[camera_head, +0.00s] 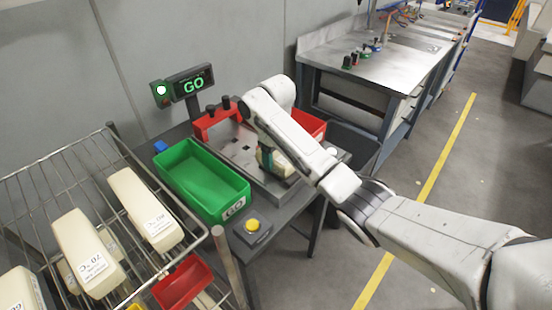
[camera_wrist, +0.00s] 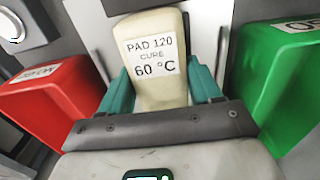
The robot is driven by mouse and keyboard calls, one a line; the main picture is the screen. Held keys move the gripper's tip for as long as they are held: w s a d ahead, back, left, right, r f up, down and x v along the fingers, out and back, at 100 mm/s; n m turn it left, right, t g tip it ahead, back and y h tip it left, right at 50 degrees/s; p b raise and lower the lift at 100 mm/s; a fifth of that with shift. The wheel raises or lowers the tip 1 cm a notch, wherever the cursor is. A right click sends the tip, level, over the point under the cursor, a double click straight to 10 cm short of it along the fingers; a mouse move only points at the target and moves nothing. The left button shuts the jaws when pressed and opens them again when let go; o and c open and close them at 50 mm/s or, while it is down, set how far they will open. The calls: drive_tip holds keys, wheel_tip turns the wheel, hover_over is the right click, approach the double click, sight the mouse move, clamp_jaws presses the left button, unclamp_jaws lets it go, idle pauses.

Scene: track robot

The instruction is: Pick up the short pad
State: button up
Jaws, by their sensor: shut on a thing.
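A cream pad (camera_wrist: 150,85) labelled "PAD 120 CURE 60 °C" stands between the teal fingers of my gripper (camera_wrist: 159,75) in the wrist view. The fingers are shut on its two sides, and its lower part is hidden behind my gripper. In the head view the same pad (camera_head: 265,158) shows only in part behind my arm, over the metal plate of the workbench. My gripper (camera_head: 274,166) is partly hidden there too. I cannot tell whether the pad touches the plate.
A green bin (camera_head: 203,178) stands left of the plate, and a red bin (camera_head: 309,124) is behind my arm. A yellow button (camera_head: 252,225) is at the front. A wire rack (camera_head: 40,178) holds several cream pads.

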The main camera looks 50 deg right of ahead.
drive_tip(key=shift+r, duration=0.45)
drive_tip(key=s+r+p, duration=0.1)
drive_tip(key=r+p, duration=0.1)
drive_tip(key=s+r+p, duration=0.2)
drive_tip(key=r+p, duration=0.1)
drive_tip(key=s+r+p, duration=0.2)
drive_tip(key=r+p, duration=0.1)
drive_tip(key=shift+a+r, duration=0.15)
drive_tip(key=shift+a, duration=0.05)
drive_tip(key=s+a+r+p, duration=0.1)
drive_tip(key=s+r+p, duration=0.2)
drive_tip(key=s, duration=0.6)
drive_tip(key=shift+p, duration=0.3)
drive_tip(key=shift+a, duration=0.1)
